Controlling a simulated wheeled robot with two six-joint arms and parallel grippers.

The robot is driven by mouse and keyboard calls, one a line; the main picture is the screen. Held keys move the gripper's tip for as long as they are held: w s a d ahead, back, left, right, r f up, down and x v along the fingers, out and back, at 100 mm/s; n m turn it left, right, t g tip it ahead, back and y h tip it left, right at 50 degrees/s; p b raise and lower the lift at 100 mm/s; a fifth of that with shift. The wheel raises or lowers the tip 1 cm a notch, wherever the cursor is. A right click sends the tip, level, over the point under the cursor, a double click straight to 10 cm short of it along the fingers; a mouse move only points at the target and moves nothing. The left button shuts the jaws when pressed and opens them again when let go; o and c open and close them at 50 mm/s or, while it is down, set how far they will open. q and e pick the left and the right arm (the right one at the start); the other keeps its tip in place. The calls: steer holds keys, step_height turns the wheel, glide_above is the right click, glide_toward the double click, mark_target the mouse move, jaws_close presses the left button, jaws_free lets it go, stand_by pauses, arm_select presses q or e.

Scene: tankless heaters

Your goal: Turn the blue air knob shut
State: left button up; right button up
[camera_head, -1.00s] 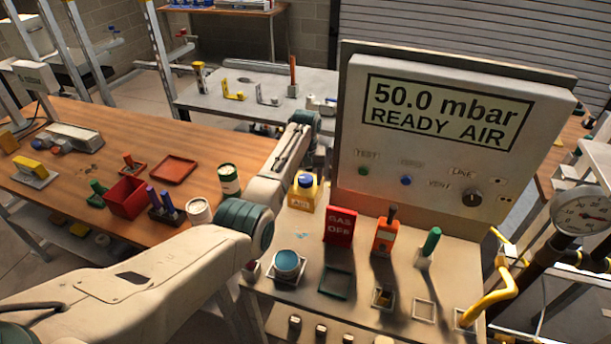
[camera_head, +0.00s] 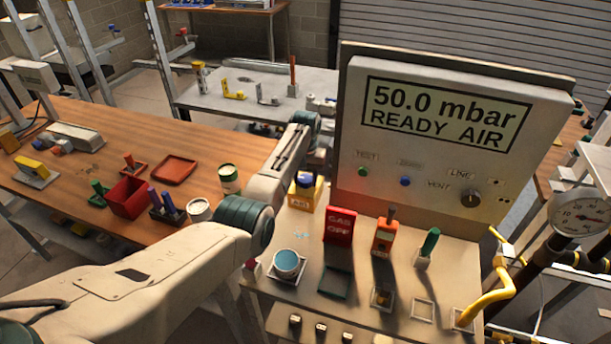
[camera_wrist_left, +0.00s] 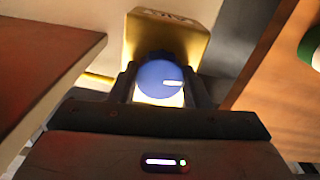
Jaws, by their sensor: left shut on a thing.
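The blue air knob (camera_head: 305,179) sits on top of a small yellow box (camera_head: 303,197) at the left end of the bench, in front of the grey panel. In the left wrist view the round blue knob (camera_wrist_left: 160,78) has a white mark pointing right. My left gripper (camera_wrist_left: 160,90) has one finger on each side of the knob and is shut on it. The yellow box (camera_wrist_left: 165,32) shows behind the knob. In the head view my left arm reaches in from the left and the fingertips are hard to make out. My right gripper is not in view.
The panel display (camera_head: 445,112) reads 50.0 mbar READY AIR. A red GAS OFF block (camera_head: 340,227), an orange block (camera_head: 384,235) and a green handle (camera_head: 430,242) stand to the right. A blue-topped round piece (camera_head: 287,263) is in front.

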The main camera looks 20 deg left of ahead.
arm_select(q)
steer(key=m+p, duration=0.1)
steer(key=m, duration=0.3)
steer(key=shift+w+r+m+p, duration=0.1)
steer(key=shift+r+m+p, duration=0.1)
steer(key=shift+m+p, duration=0.15)
steer(key=m+p, duration=0.1)
steer(key=m, duration=0.3)
steer(key=shift+m, duration=0.25)
steer(key=m+p, duration=0.1)
steer(key=m, duration=0.3)
steer(key=shift+m, duration=0.3)
steer(key=m, duration=0.4)
steer(key=shift+m+p, duration=0.3)
steer(key=shift+m, duration=0.4)
steer(key=o, duration=1)
steer(key=shift+c, duration=0.2)
steer(key=shift+f, duration=0.1)
